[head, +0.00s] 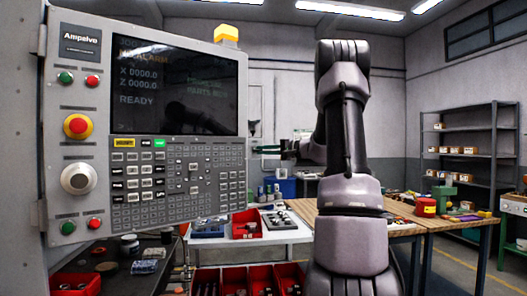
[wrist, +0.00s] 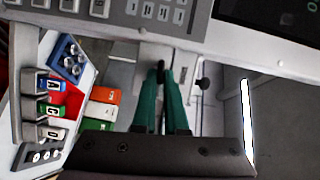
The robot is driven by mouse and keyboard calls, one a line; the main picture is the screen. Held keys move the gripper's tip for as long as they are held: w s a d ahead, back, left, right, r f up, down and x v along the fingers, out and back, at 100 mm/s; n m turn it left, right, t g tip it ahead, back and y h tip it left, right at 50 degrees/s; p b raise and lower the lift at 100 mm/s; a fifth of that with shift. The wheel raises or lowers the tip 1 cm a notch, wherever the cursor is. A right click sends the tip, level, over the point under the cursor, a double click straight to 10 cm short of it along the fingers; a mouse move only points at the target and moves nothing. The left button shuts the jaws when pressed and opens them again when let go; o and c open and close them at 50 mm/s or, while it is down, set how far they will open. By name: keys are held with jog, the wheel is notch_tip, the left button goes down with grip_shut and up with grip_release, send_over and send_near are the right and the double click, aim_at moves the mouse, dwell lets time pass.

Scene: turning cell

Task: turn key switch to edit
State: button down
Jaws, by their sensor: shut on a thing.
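The grey control panel (head: 150,130) fills the left of the head view, with a screen, buttons and a keypad. Its edge and keys show along the top of the wrist view (wrist: 150,12). My gripper (head: 257,149) has green fingers and is beside the panel's right edge in the head view. In the wrist view my gripper (wrist: 160,70) points toward the panel's edge. The fingers are nearly together, shut on a small dark thing at their tips. It is too small to tell whether this is the key. I cannot make out the key switch or its markings.
A red emergency button (head: 77,126) and a round dial (head: 78,178) are on the panel's left strip. Red bins (head: 246,223) and a wooden workbench (head: 305,207) stand below and behind.

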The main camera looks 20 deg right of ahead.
jog(key=shift+m, duration=0.7)
jog(key=c, duration=1)
grip_release()
jog(key=shift+o, duration=0.2)
jog(key=shift+s+d+f, duration=0.1)
jog(key=shift+d, duration=0.05)
jog(key=v, duration=1)
jog(key=shift+s+d+f, duration=0.15)
jog(key=shift+s+d, duration=0.05)
